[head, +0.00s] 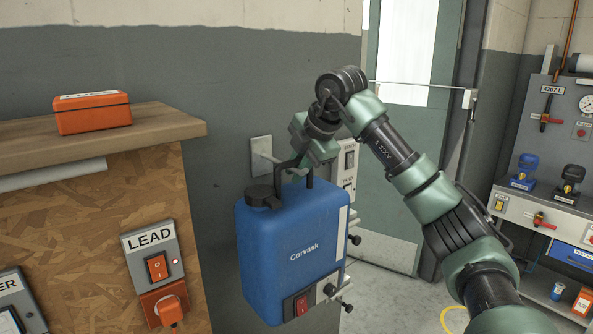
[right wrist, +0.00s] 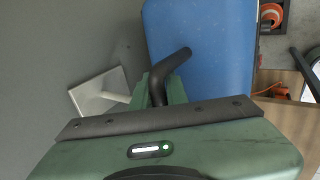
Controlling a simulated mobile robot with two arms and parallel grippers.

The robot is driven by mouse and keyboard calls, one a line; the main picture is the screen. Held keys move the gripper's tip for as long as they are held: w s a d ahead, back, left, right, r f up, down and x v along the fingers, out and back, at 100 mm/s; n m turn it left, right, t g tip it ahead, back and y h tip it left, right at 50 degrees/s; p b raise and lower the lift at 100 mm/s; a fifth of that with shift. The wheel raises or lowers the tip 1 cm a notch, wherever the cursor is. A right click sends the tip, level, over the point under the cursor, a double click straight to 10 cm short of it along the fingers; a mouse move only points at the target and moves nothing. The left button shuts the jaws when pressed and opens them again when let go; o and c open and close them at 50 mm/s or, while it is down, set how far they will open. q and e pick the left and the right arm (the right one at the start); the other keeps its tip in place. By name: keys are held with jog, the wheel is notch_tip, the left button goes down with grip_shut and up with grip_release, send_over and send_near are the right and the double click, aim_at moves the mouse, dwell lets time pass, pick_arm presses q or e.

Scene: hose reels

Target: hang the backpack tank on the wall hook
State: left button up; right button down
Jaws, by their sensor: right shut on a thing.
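The blue backpack tank (head: 293,248), marked Corvask, hangs upright in front of the grey wall, with a black cap at its top left. My right gripper (head: 308,160) is shut on its black top handle (head: 283,172). The handle also shows in the right wrist view (right wrist: 172,70), with the blue tank body (right wrist: 200,40) beyond it. The wall hook (head: 261,155) is a pale plate with a short peg, just left of and behind the gripper. It also shows in the right wrist view (right wrist: 98,93). I cannot tell whether handle and peg touch. My left gripper is out of view.
A wooden bench (head: 110,135) with an orange box (head: 92,112) on top stands close to the tank's left. A LEAD switch panel (head: 152,258) is on its side. Wall switches (head: 346,165) sit behind the gripper.

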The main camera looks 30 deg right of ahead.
jog(key=c, duration=1.3)
grip_release()
jog(key=shift+s+r, duration=0.1)
jog(key=shift+r, duration=0.1)
jog(key=shift+f, duration=0.1)
jog(key=shift+f, duration=0.25)
jog(key=b+v, duration=0.1)
jog(key=v, duration=0.7)
jog(key=shift+r, duration=0.15)
